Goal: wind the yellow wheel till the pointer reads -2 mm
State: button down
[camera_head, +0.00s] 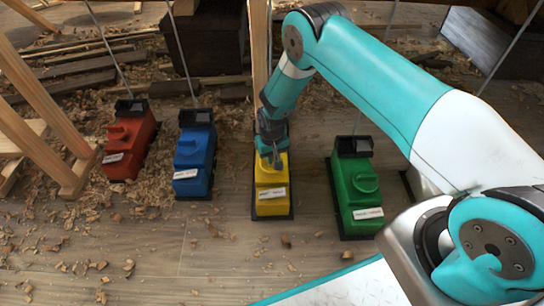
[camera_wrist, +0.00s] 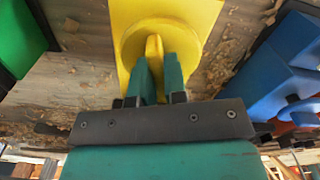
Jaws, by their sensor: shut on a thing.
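The yellow box (camera_head: 271,200) stands on the floor between the blue and green boxes, with a white label on its front. In the wrist view the round yellow wheel (camera_wrist: 187,38) shows with a raised grip bar (camera_wrist: 154,47) across it. My gripper (camera_wrist: 157,72) has its two teal fingers closed on that bar. In the head view my gripper (camera_head: 273,155) reaches down onto the yellow box from above and hides most of the wheel. The pointer and its scale cannot be made out in either view.
A red box (camera_head: 130,147) and a blue box (camera_head: 194,155) stand to the left, a green box (camera_head: 357,190) to the right. Thin rods rise behind the boxes. Wooden trestle legs (camera_head: 40,150) stand at far left. Shavings litter the floor; the front floor is otherwise open.

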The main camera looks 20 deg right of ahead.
jog(key=c, duration=1.2)
grip_release()
jog(key=shift+d, duration=0.1)
jog(key=shift+o, duration=0.2)
notch_tip(320, 180, up, 18)
jog(key=p, duration=0.7)
jog(key=shift+f+p, duration=0.25)
jog(key=shift+p, duration=0.15)
